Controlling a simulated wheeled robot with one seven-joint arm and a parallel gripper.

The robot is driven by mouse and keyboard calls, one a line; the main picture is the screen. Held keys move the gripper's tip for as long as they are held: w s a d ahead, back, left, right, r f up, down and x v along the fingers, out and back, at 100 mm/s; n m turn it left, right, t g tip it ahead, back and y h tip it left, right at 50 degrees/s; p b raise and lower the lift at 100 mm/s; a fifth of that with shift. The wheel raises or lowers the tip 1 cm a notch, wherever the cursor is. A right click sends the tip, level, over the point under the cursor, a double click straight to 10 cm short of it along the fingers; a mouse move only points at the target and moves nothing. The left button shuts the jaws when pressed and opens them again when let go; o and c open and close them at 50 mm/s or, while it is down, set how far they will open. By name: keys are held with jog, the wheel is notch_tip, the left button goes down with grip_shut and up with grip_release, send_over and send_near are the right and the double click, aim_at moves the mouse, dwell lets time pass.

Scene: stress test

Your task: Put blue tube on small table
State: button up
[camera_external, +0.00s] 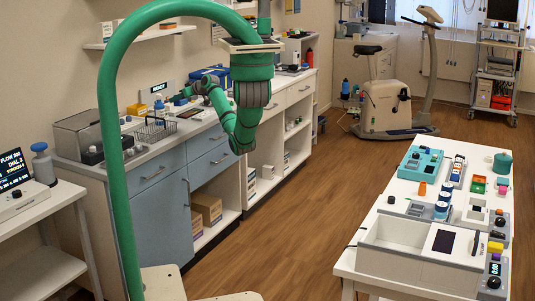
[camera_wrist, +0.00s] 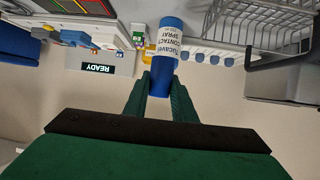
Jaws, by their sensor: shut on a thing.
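The blue tube (camera_wrist: 168,55), a blue cylinder with a white printed label, shows in the wrist view. My gripper (camera_wrist: 161,84) is shut on its lower end in the picture, with one green finger on each side. In the outside view my gripper (camera_external: 190,90) is over the long counter at the left; the tube is too small there to tell clearly. A small white table (camera_external: 62,196) stands at the left edge, and a larger white table (camera_external: 375,262) at the right. Which one the task means is not marked.
The counter (camera_external: 95,168) holds a wire basket (camera_external: 156,131), also in the wrist view (camera_wrist: 250,30), and a lit sign (camera_wrist: 100,67). The left table carries a dark screen (camera_external: 14,172) and a grey-blue bottle (camera_external: 42,165). The right table is crowded. The wooden floor between is clear.

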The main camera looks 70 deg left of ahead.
jog(key=a+f, duration=0.2)
jog(key=a, duration=0.1)
jog(key=s+a+f, duration=0.1)
jog(key=a+f, duration=0.4)
jog(key=a, duration=0.1)
jog(key=shift+s+a+f, duration=0.2)
jog(key=shift+a+f, duration=0.05)
jog(key=shift+a, duration=0.15)
jog(key=shift+a+f, duration=0.2)
jog(key=shift+f, duration=0.05)
jog(key=shift+a+f, duration=0.2)
jog(key=shift+f, duration=1.55)
jog(key=shift+f, duration=0.1)
jog(key=o, duration=1)
